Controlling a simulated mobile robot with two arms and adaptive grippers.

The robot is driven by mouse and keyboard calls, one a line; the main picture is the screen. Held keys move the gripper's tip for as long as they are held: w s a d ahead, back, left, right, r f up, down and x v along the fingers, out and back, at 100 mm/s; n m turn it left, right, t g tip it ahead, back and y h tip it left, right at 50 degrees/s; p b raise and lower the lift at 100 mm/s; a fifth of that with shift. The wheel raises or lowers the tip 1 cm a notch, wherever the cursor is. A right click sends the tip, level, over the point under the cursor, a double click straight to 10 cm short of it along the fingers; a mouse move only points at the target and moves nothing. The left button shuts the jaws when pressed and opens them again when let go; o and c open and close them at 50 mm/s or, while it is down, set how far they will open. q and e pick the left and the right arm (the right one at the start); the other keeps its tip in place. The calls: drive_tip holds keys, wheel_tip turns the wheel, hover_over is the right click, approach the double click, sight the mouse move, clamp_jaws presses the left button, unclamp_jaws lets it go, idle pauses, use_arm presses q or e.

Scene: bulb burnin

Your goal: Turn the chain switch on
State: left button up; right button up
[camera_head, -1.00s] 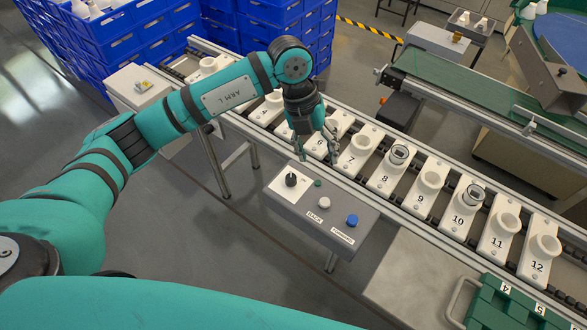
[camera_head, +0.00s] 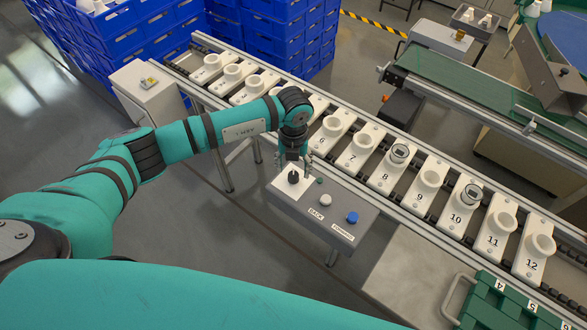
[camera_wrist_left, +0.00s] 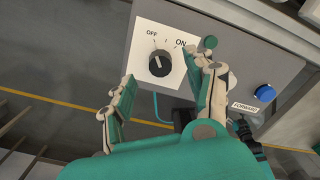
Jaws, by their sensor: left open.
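The chain switch is a black rotary knob (camera_wrist_left: 159,63) on a white plate (camera_wrist_left: 146,33) marked OFF and ON. Its pale pointer mark seems to lean up and left, toward OFF. In the head view the knob (camera_head: 293,177) is on the left end of the grey control box (camera_head: 330,214). My left gripper (camera_head: 293,164) is directly above it, pointing down. In the left wrist view the open left gripper (camera_wrist_left: 158,68) has one finger on each side of the knob, apart from it. My right gripper is not in view.
A green button or lamp (camera_wrist_left: 210,42), a white BACK button (camera_head: 326,200) and a blue FORWARD button (camera_head: 352,217) are beside the knob. The conveyor with numbered white sockets (camera_head: 366,142) runs behind the box. Blue crates (camera_head: 120,50) stand at the back left.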

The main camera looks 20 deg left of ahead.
sight(294, 174)
use_arm(q)
drive_tip(key=shift+f, duration=1.75)
clamp_jaws()
